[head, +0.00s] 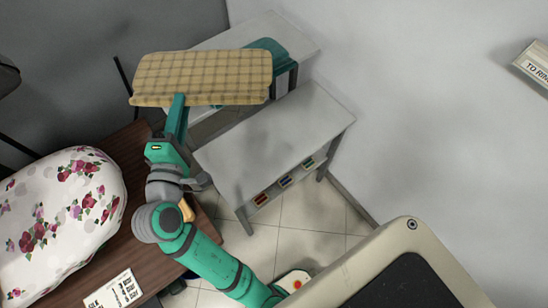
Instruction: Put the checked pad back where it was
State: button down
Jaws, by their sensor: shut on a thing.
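The checked pad (200,78) is a flat, tan cushion with a plaid pattern and rounded corners. It shows at the upper left of the head view, raised above the furniture behind it. My gripper (177,112) is shut on the pad at its lower edge, left of the pad's middle. The fingertips are partly hidden by the pad. The pad covers part of the rear grey table and part of a teal thing (270,50) behind it.
A grey table (285,125) with a clear top stands right of my gripper. Another grey surface (262,28) is behind it. A brown table (125,150) at left bears a floral bundle (60,215) and a printed sign (115,291). A beige-framed dark panel (400,275) is at lower right.

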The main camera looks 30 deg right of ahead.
jog(key=s+d+f+n+t+y, duration=0.2)
jog(key=s+d+f+n+y, duration=0.15)
jog(key=d+f, duration=0.85)
jog(key=s+d+y, duration=0.2)
jog(key=s+d, duration=1.2)
notch_tip(320, 180, down, 21)
jog(key=s+n+t+y, duration=0.1)
jog(key=n+y, duration=0.3)
jog(key=y, duration=0.1)
jog(key=shift+a+r, duration=0.15)
jog(key=shift+a, duration=0.1)
jog(key=shift+f+y, duration=0.25)
jog(key=shift+f, duration=0.15)
jog(key=c, duration=1.5)
grip_release()
jog(key=shift+s, duration=0.1)
